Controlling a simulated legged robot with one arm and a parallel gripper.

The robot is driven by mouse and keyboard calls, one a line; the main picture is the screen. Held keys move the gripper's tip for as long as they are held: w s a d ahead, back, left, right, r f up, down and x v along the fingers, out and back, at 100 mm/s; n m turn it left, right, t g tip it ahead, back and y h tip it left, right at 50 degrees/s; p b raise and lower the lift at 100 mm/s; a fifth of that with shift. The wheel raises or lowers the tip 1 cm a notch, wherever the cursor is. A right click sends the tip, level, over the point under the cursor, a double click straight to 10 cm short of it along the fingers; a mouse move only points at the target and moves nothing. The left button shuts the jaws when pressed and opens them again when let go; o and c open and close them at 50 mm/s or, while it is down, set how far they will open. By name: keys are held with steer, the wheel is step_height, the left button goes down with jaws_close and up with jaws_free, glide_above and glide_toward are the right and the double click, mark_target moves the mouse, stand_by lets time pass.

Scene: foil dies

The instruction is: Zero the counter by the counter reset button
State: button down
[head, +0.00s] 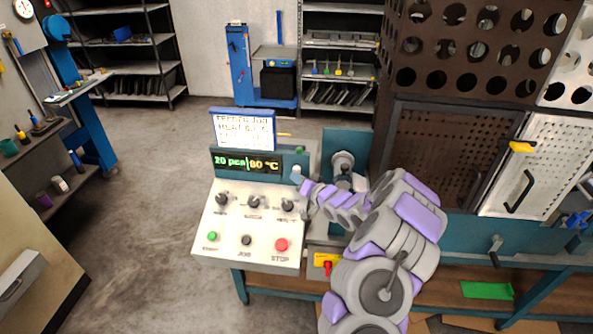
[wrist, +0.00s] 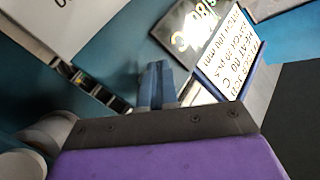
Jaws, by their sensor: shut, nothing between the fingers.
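The control box (head: 245,248) carries a display (head: 245,163) on its back edge that reads "20 pcs | 60 °C". The display also shows in the wrist view (wrist: 190,30), partly washed out by glare. My gripper (head: 297,172) is just right of the display's right end, above the box's back right corner. In the wrist view its blue fingers (wrist: 156,68) are together and empty. I cannot pick out a counter reset button for certain; the gripper may hide it. Whether the fingertips touch anything, I cannot tell.
A green button (head: 212,236), a black jog button (head: 246,240) and a red stop button (head: 281,244) line the front of the box, with three knobs behind. A sign (head: 243,130) stands behind the display. A red switch (head: 327,267) sits to the right.

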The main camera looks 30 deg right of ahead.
steer(key=shift+w+d+r+p, duration=0.1)
steer(key=shift+w+d+p, duration=0.3)
steer(key=shift+p, duration=0.1)
stand_by(0.8)
steer(key=shift+s+a, duration=0.6)
steer(key=shift+s, duration=0.15)
steer(key=s+a, duration=0.1)
steer(key=s, duration=0.1)
steer(key=s+a+b, duration=0.1)
steer(key=s+a, duration=0.1)
steer(key=shift+s, duration=0.1)
stand_by(0.6)
stand_by(0.7)
